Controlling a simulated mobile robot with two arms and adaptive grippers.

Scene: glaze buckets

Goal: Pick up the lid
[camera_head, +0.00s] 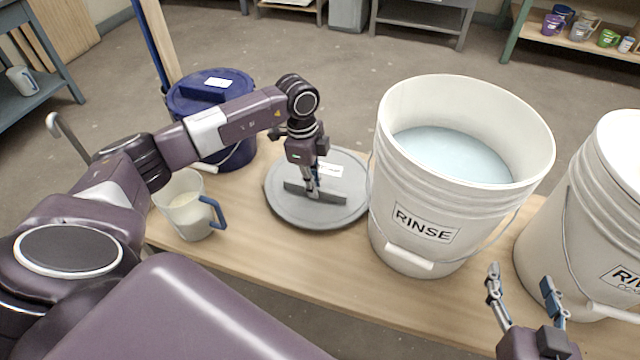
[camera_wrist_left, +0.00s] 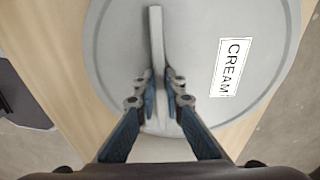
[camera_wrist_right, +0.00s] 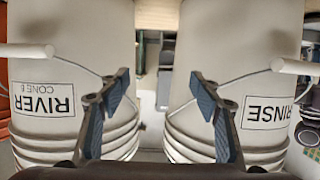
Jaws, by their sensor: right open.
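The grey round lid (camera_head: 290,211) lies flat, at or close to the wooden table top, between the blue bucket and the RINSE bucket. It has a straight bar handle across it and a CREAM label (camera_wrist_left: 231,67). My left gripper (camera_head: 314,190) points down at the lid from above. In the left wrist view its fingers (camera_wrist_left: 160,90) are on both sides of the bar handle (camera_wrist_left: 157,40) and appear shut on it. My right gripper (camera_head: 525,280) is open and empty in front of the RINSE and RIVER buckets; it also shows in the right wrist view (camera_wrist_right: 160,90).
The white RINSE bucket (camera_head: 400,180) with pale blue liquid stands right of the lid. The RIVER bucket (camera_head: 565,220) stands at the far right. A jug (camera_head: 185,212) with a blue handle and a dark blue lidded bucket (camera_head: 240,150) stand left of the lid.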

